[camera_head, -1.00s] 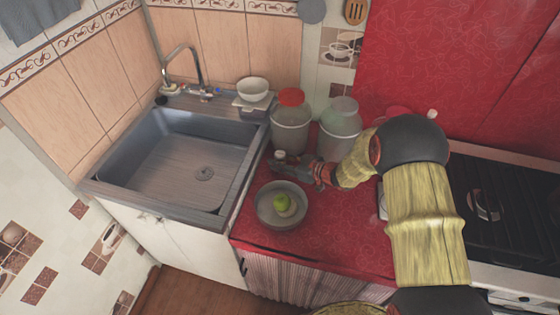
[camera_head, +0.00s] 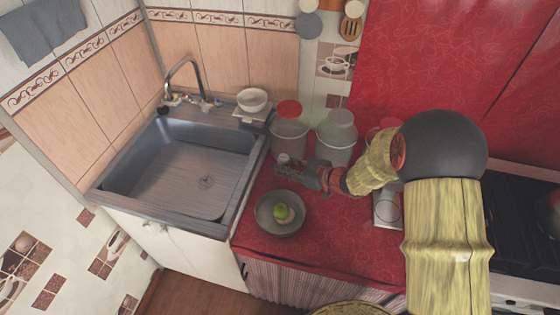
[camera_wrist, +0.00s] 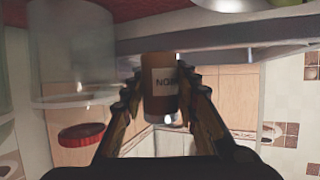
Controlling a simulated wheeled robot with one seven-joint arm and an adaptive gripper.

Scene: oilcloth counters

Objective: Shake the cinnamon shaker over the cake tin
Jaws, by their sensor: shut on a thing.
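My gripper (camera_head: 290,170) is shut on the cinnamon shaker (camera_wrist: 162,88), a small brown container with a pale label partly reading "NON". In the head view its pale cap (camera_head: 283,158) shows at my fingertips; the fingers hide most of its body. The wrist picture appears inverted, and the shaker looks roughly upright. I cannot tell whether it touches the counter. A round grey vessel (camera_head: 262,224) holding a green apple (camera_head: 284,213) stands just in front of my gripper. It may be the cake tin; no other clear tin shows.
A red-lidded jar (camera_head: 289,133) and a pale-lidded jar (camera_head: 337,148) stand close behind my gripper. The sink (camera_head: 180,165) lies left, with a white bowl (camera_head: 252,99) at its back corner. A pale square item (camera_head: 388,211) is right; the stove (camera_head: 515,215) is farther right.

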